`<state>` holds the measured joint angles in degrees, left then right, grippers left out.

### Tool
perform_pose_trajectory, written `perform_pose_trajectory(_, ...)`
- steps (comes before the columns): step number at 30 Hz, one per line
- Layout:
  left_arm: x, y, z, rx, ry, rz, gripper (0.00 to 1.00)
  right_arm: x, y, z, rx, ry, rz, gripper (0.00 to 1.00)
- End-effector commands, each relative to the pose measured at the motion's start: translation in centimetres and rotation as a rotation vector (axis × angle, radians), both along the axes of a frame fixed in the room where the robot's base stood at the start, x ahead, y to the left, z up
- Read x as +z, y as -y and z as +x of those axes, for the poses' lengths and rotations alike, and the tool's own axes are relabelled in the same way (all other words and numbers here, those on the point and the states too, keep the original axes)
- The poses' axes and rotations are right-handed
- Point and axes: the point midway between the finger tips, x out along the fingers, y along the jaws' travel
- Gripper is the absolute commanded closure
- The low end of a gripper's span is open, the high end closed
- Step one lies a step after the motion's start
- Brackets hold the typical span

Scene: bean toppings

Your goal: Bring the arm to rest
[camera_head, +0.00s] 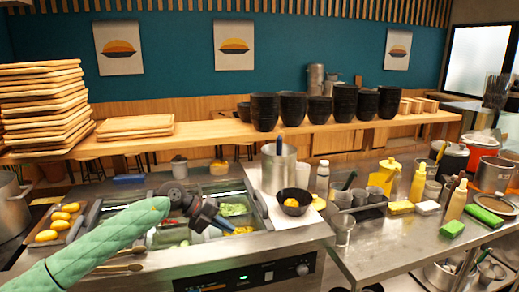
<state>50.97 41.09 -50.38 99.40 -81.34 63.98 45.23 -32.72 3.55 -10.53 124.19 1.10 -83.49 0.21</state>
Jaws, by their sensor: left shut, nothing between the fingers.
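My left arm (105,240), in a green quilted sleeve, reaches in from the lower left. My left gripper (222,222) is dark and shut with nothing held. It hangs over the topping counter (262,243), above the sunken bins with green (233,210) and yellow (240,230) food, and hides part of them. My right gripper cannot be made out; only a small dark shape shows at the bottom edge.
A tall metal pot (278,170) and a black bowl (294,202) with yellow food stand right of the bins. A tray of yellow items (60,222) lies left. Bottles (418,183) and sponges crowd the right counter (385,245). Black bowl stacks (293,110) line the back shelf.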

Motion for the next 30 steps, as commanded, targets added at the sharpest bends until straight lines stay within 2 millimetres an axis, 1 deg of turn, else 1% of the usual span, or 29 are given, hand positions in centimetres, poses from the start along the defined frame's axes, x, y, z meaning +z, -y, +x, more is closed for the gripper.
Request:
perform_pose_trajectory(1,-0.1,0.7,-0.3,-0.002,0.002,-0.028,1.0,0.0,0.0,0.1,0.0,0.001,0.0,0.53)
perform_pose_trajectory(6,0.1,3.0,-1.4,0.003,0.008,-0.139,1.0,0.2,0.0,0.6,-0.001,0.009,0.001,0.53)
perform_pose_trajectory(11,0.6,5.5,-2.7,0.02,0.013,-0.276,1.0,0.1,0.0,0.3,-0.001,0.005,0.001,0.53)
perform_pose_trajectory(15,1.4,8.0,-4.2,0.064,0.011,-0.452,1.0,-0.1,0.0,-0.2,-0.001,-0.003,0.001,0.53)
perform_pose_trajectory(19,2.6,9.7,-5.6,0.146,0.0,-0.649,1.0,-0.2,0.0,-0.5,-0.001,-0.008,0.001,0.53)
perform_pose_trajectory(22,3.4,10.3,-6.4,0.229,-0.015,-0.791,1.0,-0.2,0.0,-0.6,-0.001,-0.009,0.001,0.53)
perform_pose_trajectory(25,4.0,10.1,-7.0,0.33,-0.039,-0.919,1.0,-0.2,0.0,-0.6,0.0,-0.008,0.001,0.53)
perform_pose_trajectory(30,4.0,8.5,-7.6,0.537,-0.09,-1.103,1.0,-0.1,0.0,-0.2,-0.001,-0.003,0.001,0.53)
